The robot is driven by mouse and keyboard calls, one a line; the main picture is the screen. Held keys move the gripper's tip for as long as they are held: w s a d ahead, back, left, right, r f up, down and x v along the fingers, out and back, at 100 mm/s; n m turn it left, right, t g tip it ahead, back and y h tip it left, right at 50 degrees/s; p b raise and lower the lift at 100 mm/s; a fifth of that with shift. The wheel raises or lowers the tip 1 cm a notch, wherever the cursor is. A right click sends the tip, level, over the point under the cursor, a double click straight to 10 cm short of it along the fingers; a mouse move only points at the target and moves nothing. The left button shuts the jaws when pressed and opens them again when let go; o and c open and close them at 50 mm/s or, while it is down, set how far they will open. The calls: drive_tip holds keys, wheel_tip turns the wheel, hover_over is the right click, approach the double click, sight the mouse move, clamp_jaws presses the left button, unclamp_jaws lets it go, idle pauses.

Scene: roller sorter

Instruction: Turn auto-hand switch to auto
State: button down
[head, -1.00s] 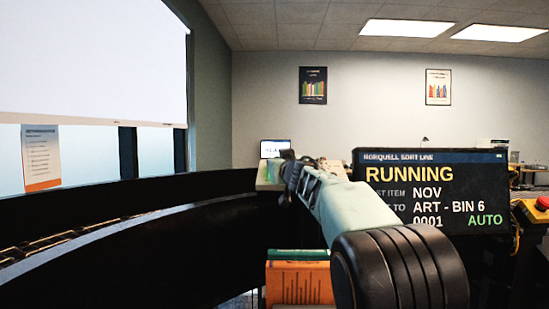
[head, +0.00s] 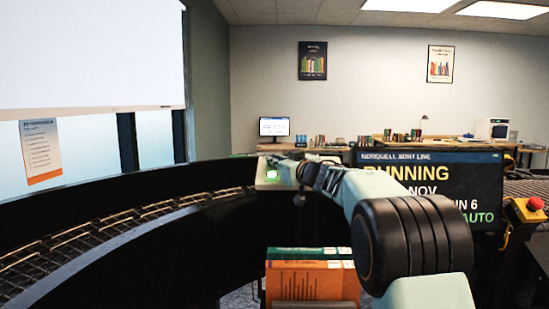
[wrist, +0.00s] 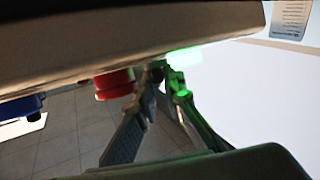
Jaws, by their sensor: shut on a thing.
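A pale control panel (head: 268,174) stands at the end of the dark curved wall in the head view, with a lit green lamp (head: 271,174) on its face. My gripper (head: 302,171) is at its right side; in the wrist view its fingertips (wrist: 166,72) come together against the panel (wrist: 130,42). They are shut on a small dark part, which seems to be the auto-hand switch (wrist: 155,70), mostly hidden by the fingers. Its setting cannot be read there. The status screen (head: 440,195) reads RUNNING, with AUTO in green, partly covered by my arm.
A red mushroom button (wrist: 115,83) sits close beside my fingers. Orange books (head: 300,280) stand below my arm. A roller track (head: 110,225) curves along the left. A yellow box with a red button (head: 527,208) is at the right.

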drive_tip(key=shift+f, duration=0.4)
drive_tip(key=c, duration=2)
unclamp_jaws()
drive_tip(key=shift+w+r, duration=0.1)
drive_tip(key=shift+c, duration=0.2)
drive_tip(key=shift+r, duration=0.15)
drive_tip(key=v, duration=1.2)
